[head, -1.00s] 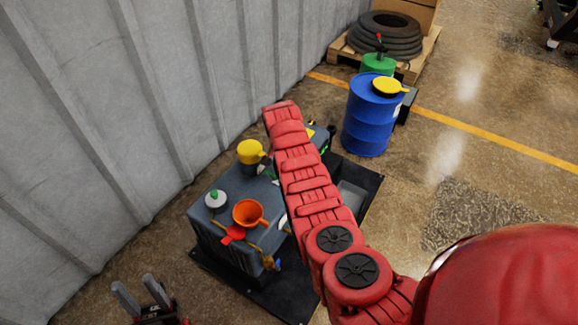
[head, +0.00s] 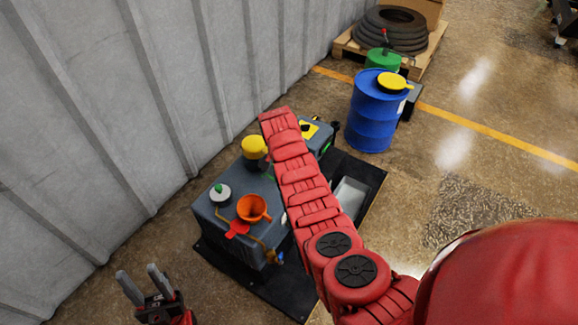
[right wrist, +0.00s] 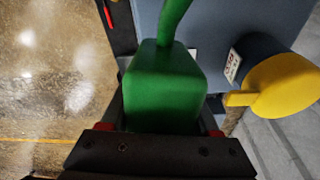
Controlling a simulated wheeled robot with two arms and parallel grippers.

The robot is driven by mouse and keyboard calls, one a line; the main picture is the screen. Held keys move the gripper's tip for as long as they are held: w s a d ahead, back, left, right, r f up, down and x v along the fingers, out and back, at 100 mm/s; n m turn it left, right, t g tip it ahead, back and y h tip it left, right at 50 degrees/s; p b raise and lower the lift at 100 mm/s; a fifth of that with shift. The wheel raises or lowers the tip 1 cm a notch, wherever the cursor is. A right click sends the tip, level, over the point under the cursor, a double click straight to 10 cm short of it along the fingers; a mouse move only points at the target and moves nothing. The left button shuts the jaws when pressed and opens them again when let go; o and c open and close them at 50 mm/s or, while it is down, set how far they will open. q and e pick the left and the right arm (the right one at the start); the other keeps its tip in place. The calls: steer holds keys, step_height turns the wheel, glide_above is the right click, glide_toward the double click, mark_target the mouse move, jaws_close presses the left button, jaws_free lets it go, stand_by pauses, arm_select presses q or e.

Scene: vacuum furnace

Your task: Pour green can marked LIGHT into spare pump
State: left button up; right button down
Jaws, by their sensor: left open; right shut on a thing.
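The green can (right wrist: 165,88) fills the middle of the right wrist view, with its green spout running to the top edge. My right gripper (right wrist: 165,122) is shut on it; any LIGHT marking is not readable. My left gripper (head: 142,274) is open and empty at the lower left, apart from the pump.
A black tray (head: 292,302) lies beneath. A blue drum (head: 372,120) stands behind to the right. The ribbed wall (head: 90,130) bounds the left side.

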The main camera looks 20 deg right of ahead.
steer(key=shift+s+a+f+h+p, duration=0.2)
steer(key=shift+s+a, duration=0.1)
steer(key=shift+a, duration=0.25)
steer(key=shift+s+a+f+h+p, duration=0.15)
steer(key=shift+s+a, duration=0.1)
steer(key=shift+a, duration=0.3)
steer(key=shift+w+d+r+t+h, duration=0.1)
steer(key=shift+d+r+t+h, duration=0.15)
steer(key=shift+r+t+h, duration=0.35)
steer(key=shift+w+d+r+t+h, duration=0.1)
steer(key=shift+d+r+t+h, duration=0.2)
steer(key=shift+r+h, duration=0.55)
steer(key=shift+r+t+h, duration=0.7)
steer(key=shift+r+h, duration=0.4)
steer(key=shift+r, duration=0.75)
steer(key=shift+s+a+r+t+h+b, duration=0.15)
steer(key=shift+r+t+h+b, duration=0.15)
steer(key=shift+r+h+b, duration=0.45)
steer(key=shift+w+a+r+t+h+b, duration=0.15)
steer(key=shift+r+t+h+b, duration=0.25)
steer(key=shift+r+b, duration=0.65)
steer(key=shift+s+a+r+t+h+b, duration=0.25)
steer(key=shift+r+h+b, duration=0.3)
steer(key=shift+b, duration=0.4)
steer(key=shift+s+a+r+t+h+b, duration=0.1)
steer(key=shift+a+r+t+h+b, duration=0.15)
steer(key=shift+r+h+b, duration=0.5)
